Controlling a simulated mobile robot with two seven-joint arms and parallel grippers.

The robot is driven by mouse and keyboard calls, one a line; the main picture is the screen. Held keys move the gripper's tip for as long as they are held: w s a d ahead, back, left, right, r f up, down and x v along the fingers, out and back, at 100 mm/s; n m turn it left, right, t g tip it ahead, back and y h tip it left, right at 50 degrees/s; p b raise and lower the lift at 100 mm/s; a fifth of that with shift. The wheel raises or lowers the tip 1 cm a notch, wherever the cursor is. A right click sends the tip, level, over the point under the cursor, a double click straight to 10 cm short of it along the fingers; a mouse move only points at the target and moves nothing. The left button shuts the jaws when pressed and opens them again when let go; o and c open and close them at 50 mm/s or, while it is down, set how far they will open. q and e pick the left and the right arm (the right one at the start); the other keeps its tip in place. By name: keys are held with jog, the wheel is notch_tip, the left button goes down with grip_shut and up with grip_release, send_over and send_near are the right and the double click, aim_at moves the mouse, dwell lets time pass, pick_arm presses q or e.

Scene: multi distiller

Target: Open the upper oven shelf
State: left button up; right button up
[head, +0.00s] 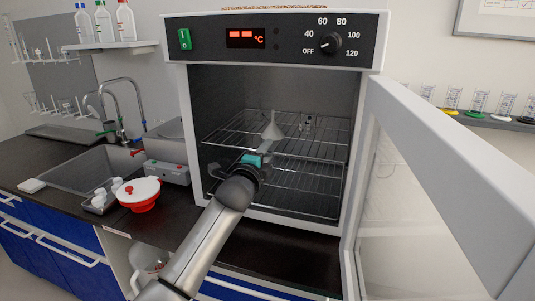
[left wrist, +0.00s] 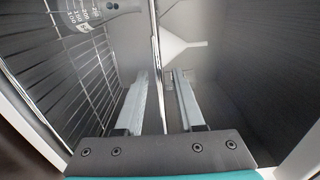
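The oven (head: 187,110) stands open, and two wire shelves are inside. The upper shelf (head: 325,140) carries a white funnel (head: 272,127). The lower shelf (head: 310,185) lies beneath it. My left gripper (head: 264,148) is at the front of the upper shelf, partly hidden by its own wrist. In the left wrist view its two fingers (left wrist: 165,100) are apart, with the thin shelf edge (left wrist: 157,60) running between them and gaps showing on both sides. The funnel also shows there (left wrist: 183,44). My right gripper is not in view.
The oven door (head: 450,170) is swung wide open to the right. A glass vessel with markings (left wrist: 90,10) shows at the top left of the wrist view. A red-and-white container (head: 139,194) and a sink (head: 85,165) are left of the oven.

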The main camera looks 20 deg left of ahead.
pick_arm(q)
jog(key=shift+w, duration=0.35)
jog(key=shift+c, duration=0.4)
grip_shut()
dwell(0.9)
